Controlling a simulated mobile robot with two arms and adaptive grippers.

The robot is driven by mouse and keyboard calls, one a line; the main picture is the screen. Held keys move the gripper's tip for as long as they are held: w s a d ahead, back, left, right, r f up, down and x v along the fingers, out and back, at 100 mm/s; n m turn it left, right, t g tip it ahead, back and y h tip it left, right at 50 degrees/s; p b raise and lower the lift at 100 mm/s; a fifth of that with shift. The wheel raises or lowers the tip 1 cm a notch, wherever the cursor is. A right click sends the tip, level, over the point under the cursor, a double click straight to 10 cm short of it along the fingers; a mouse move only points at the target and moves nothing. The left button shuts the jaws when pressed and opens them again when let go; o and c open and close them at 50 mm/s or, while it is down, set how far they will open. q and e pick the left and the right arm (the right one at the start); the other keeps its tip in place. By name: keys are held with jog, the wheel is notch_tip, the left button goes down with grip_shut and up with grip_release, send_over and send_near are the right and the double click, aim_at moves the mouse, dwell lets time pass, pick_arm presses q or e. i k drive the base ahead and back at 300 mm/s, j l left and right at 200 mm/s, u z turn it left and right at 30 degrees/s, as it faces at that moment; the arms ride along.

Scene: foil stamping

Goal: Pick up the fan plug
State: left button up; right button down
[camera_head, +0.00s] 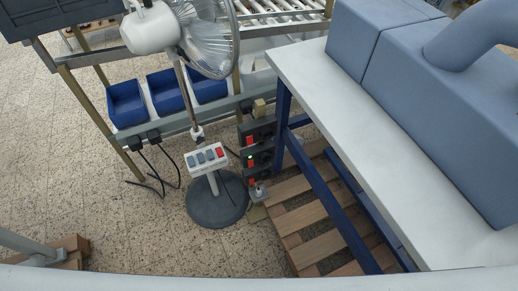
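A standing fan (152,28) with a white motor housing and a clear cage stands on a round dark grey base (217,204). A white control box (206,159) with grey buttons and a red one is on its pole. Two black plug-like blocks (135,143) sit on the rail to its left, with black cables (158,172) hanging to the floor. Dark boxes with red switches (258,153) are stacked right of the pole; one shows a green light. I cannot tell which piece is the fan plug. Neither of my grippers is in view.
Blue bins (126,103) hang on a rack behind the fan. A white-topped table (390,150) with blue legs carries a large blue-grey machine (440,90) at right. A wooden pallet (300,217) lies under it. The speckled floor left of the fan base is mostly clear.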

aim_at(259, 193)
jog(key=z, duration=1.1)
jog(key=k+j+z, duration=0.6)
jog(key=k+z, duration=0.3)
jog(key=i, duration=0.1)
